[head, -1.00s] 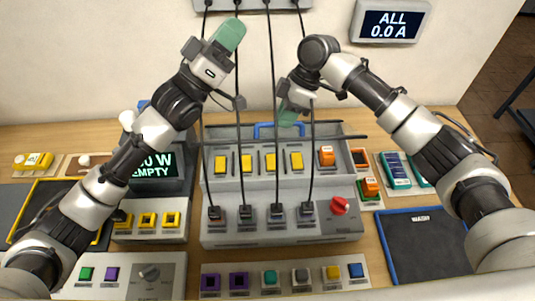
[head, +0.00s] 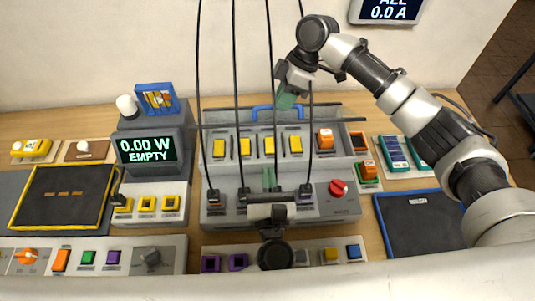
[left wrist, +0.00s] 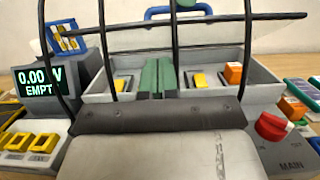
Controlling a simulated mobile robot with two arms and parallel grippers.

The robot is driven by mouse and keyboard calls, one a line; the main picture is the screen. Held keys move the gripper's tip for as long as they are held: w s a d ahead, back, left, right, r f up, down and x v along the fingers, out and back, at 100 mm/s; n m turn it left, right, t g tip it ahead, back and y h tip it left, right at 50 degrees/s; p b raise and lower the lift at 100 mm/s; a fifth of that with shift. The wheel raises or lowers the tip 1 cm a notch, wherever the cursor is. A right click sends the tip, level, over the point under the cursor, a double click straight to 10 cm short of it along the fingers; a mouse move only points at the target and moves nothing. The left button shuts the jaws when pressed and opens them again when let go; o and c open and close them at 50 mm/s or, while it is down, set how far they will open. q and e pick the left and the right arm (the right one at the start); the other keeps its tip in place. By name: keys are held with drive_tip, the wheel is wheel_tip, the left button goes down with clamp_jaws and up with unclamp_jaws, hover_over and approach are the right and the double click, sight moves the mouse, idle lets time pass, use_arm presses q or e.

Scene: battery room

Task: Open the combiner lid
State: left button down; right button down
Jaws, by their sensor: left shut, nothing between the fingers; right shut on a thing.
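The combiner is a grey box (head: 350,208) in the middle of the bench, with yellow blocks and one orange block in its tray. A blue handle (head: 263,109) stands at its back, beside thin dark bars (head: 350,121) that look like the lid's frame; how far the lid is raised is hard to tell. My right gripper (head: 286,101) is shut on the blue handle. My left gripper (head: 269,180) is shut and empty over the box's front middle. Its green fingers (left wrist: 158,78) are together in the left wrist view, below and apart from the handle (left wrist: 160,12).
Several black cables (head: 236,100) hang down to the box's front, close around my left gripper. A red knob (head: 338,188) is at the right front. A display unit (head: 147,150) reading 0.00 W EMPTY stands left. A dark blue-edged mat (head: 420,220) at right is clear.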

use_arm(q)
approach(264, 108)
drive_tip(key=w+f, duration=0.1)
drive_tip(key=w, duration=0.2)
use_arm(e)
drive_tip(key=shift+w+d+f, duration=0.15)
drive_tip(key=shift+f, duration=0.15)
use_arm(q)
drive_tip(key=shift+f, duration=0.1)
drive_tip(key=shift+w+r, duration=0.3)
drive_tip(key=shift+r, duration=0.2)
drive_tip(key=shift+w+r, duration=0.25)
drive_tip(key=shift+r, duration=0.25)
use_arm(e)
drive_tip(key=c, duration=1.4)
unclamp_jaws()
drive_tip(key=shift+f, duration=0.1)
drive_tip(key=shift+o, duration=1.4)
drive_tip(key=shift+w, duration=0.35)
use_arm(q)
drive_tip(key=shift+w+a+f, duration=0.1)
drive_tip(key=shift+w+f, duration=0.2)
drive_tip(key=shift+w, duration=0.05)
